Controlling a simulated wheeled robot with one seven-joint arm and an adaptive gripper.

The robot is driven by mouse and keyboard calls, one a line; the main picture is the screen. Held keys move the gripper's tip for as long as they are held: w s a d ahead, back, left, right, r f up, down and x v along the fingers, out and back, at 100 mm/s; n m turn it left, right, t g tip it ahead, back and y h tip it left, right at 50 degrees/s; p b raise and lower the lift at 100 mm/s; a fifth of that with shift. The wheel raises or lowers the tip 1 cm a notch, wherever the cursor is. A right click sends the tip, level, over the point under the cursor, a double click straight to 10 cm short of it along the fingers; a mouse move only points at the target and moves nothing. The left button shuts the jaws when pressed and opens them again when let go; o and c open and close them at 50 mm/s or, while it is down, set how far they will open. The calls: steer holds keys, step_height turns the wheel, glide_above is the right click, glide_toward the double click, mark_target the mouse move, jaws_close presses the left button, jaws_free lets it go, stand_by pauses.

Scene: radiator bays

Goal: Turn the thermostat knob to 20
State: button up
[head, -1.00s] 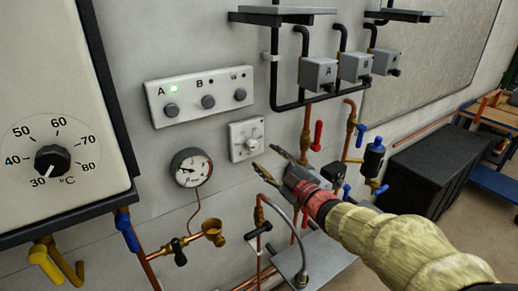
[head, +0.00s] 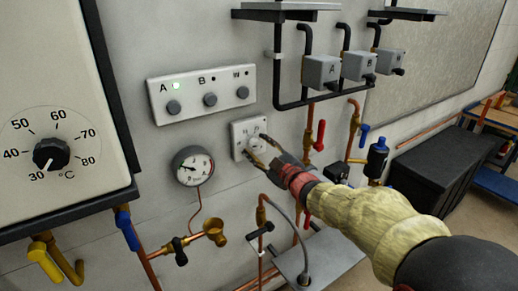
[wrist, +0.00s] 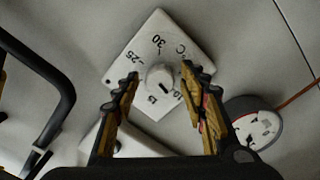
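The thermostat is a small white square plate (head: 237,146) on the wall, with a round white knob (head: 257,146) in its middle. In the wrist view the plate (wrist: 158,22) appears rotated, with 30, 25, 15 and °C readable. The 20 is not visible, apparently behind the left finger. The knob (wrist: 158,75) has a dark mark on its lower side, seemingly between 15 and 10. My gripper (head: 257,148) is at the plate, open. In the wrist view my gripper (wrist: 160,82) has one finger on each side of the knob, with visible gaps; I cannot tell the depth.
A button panel (head: 203,87) with a green light is above the thermostat. A round gauge (head: 193,166) is at its lower left, and a red-handled valve (head: 320,135) at its right. A larger black dial (head: 51,154), marked 30 to 80, is on the white cabinet at left.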

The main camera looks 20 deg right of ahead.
steer(key=c, duration=1)
steer(key=shift+m+p, duration=0.3)
steer(key=shift+m, duration=0.1)
steer(key=m+p, duration=0.2)
steer(key=shift+r+m, duration=0.1)
steer(key=shift+m, duration=0.2)
steer(key=m+p, duration=0.4)
steer(key=m, duration=0.1)
steer(key=m+p, duration=0.4)
steer(key=m, duration=0.2)
steer(key=shift+a+m+p, duration=0.1)
steer(key=shift+m+p, duration=0.2)
steer(key=m+p, duration=0.3)
steer(key=m, duration=0.2)
steer(key=shift+m+p, duration=0.4)
steer(key=shift+m, duration=0.3)
steer(key=o, duration=1.2)
